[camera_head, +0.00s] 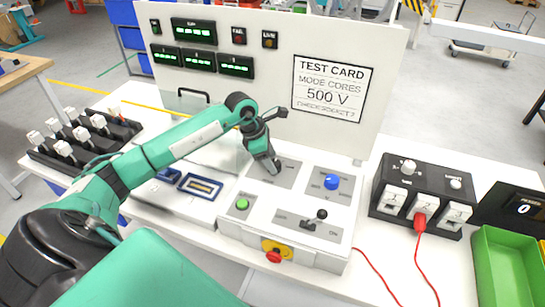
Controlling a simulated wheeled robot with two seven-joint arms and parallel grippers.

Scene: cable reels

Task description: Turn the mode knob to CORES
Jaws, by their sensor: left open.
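The white control box (232,224) on the bench has a grey plate (287,174) at its back left. My left gripper (271,166) points down over this plate and covers part of it. The gripper is open, but the gap between its fingers is hard to see. A knob under the gripper is hidden, and I cannot tell whether the fingers touch one. Knob labels are too small to read. The test card (331,88) on the upright panel reads MODE CORES, 500 V. My right gripper is out of view.
The box also carries a green button (242,204), a black lever (315,219) and a red-and-yellow stop button (274,254). A black socket box (407,182) with a red plug (420,222) and cable stands right, near a green tray (503,268). The white panel (285,45) rises behind.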

